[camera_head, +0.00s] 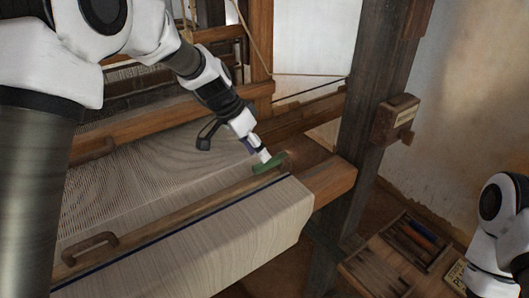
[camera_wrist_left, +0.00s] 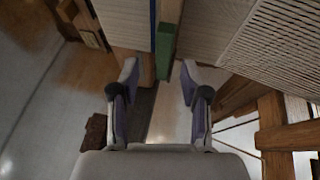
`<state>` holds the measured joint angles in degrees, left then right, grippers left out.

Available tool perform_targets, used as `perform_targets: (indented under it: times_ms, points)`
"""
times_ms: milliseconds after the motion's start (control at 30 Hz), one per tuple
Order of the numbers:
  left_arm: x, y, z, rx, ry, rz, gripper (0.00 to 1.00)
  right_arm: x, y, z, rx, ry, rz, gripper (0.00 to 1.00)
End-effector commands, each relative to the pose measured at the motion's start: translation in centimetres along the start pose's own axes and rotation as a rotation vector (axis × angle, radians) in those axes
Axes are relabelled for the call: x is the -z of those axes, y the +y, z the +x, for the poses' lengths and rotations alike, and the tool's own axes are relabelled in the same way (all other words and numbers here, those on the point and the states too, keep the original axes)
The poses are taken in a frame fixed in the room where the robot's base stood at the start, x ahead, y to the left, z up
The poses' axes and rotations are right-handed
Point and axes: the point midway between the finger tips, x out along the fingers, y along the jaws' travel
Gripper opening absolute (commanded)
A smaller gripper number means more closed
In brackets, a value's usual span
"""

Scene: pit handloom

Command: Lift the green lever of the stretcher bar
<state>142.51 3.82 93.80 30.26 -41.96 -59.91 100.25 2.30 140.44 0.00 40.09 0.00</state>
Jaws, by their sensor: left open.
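The green lever (camera_head: 272,163) sits at the right end of the wooden stretcher bar (camera_head: 185,218), which lies across the pale cloth. My left gripper (camera_head: 262,153) is at the lever, its fingers partly hiding it; I cannot tell whether they touch. In the left wrist view the left gripper (camera_wrist_left: 159,75) has its two fingers wide apart with nothing between the tips. The green lever (camera_wrist_left: 165,44) shows just beyond the gap between them. My right arm shows at the right edge of the head view, but its gripper is not seen.
The woven cloth (camera_head: 245,235) hangs over the loom's front beam. A thick dark post (camera_head: 365,100) with a small wooden box (camera_head: 395,119) stands to the right of the lever. A wooden tray (camera_head: 409,239) with tools lies low at the right. A wooden handle (camera_head: 90,246) is at the bar's left.

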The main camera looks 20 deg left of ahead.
Motion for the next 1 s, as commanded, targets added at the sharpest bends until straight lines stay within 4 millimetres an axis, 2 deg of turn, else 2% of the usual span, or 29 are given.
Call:
perform_targets:
  times_ms: [100, 200, 467, 533, 600, 633, 1000]
  points:
    - [0.0, 0.1, 2.1, -0.002, -0.006, -0.001, 0.46, 0.0, 0.0, -0.8, 0.0, 0.001, 0.0, 0.0]
    - [0.0, 0.0, 3.4, -0.001, -0.003, -0.002, 0.46, 0.1, 0.0, -1.0, 0.0, 0.002, 0.0, 0.0]
    - [-0.1, 0.0, 3.9, 0.0, -0.001, 0.0, 0.46, 0.1, 0.0, -1.0, 0.0, 0.002, 0.0, 0.0]
    - [-0.1, 0.0, 3.9, 0.0, -0.001, 0.0, 0.28, 0.1, 0.0, -1.0, 0.0, 0.002, 0.0, 0.0]
    - [-0.1, 0.0, 3.9, 0.0, -0.002, 0.0, 0.04, 0.1, 0.0, -1.0, 0.0, 0.002, 0.0, 0.0]
    - [-0.1, 0.0, 3.9, 0.0, -0.002, 0.0, 0.0, 0.1, 0.0, -1.0, 0.0, 0.002, 0.0, 0.0]
    - [-0.4, 0.4, 3.6, 0.001, -0.023, -0.004, 0.0, 0.1, 0.0, -1.6, 0.0, 0.002, 0.0, 0.0]
